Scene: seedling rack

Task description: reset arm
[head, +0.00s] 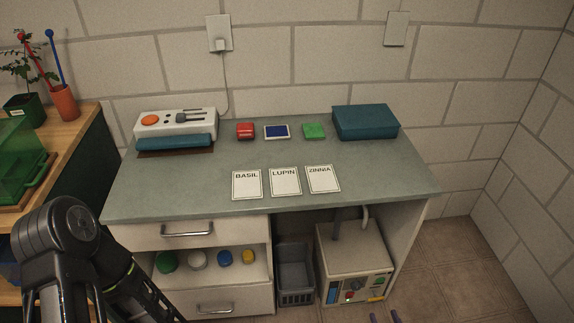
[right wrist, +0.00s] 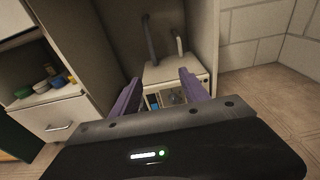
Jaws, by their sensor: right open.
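My right gripper (head: 384,317) shows only as two purple fingertips at the bottom edge of the head view, in front of the desk and low near the floor. In the right wrist view its two purple fingers (right wrist: 160,82) stand apart with nothing between them. Beyond them is a white box-like machine (right wrist: 174,72) under the desk; the same machine (head: 352,263) has a panel with coloured controls in the head view. A black arm of mine fills the lower left of the head view; my left gripper is not visible.
The desk top (head: 400,180) holds cards marked BASIL (head: 247,185), LUPIN (head: 285,181) and ZINNIA (head: 323,179). A grey crate (head: 295,284) stands below.

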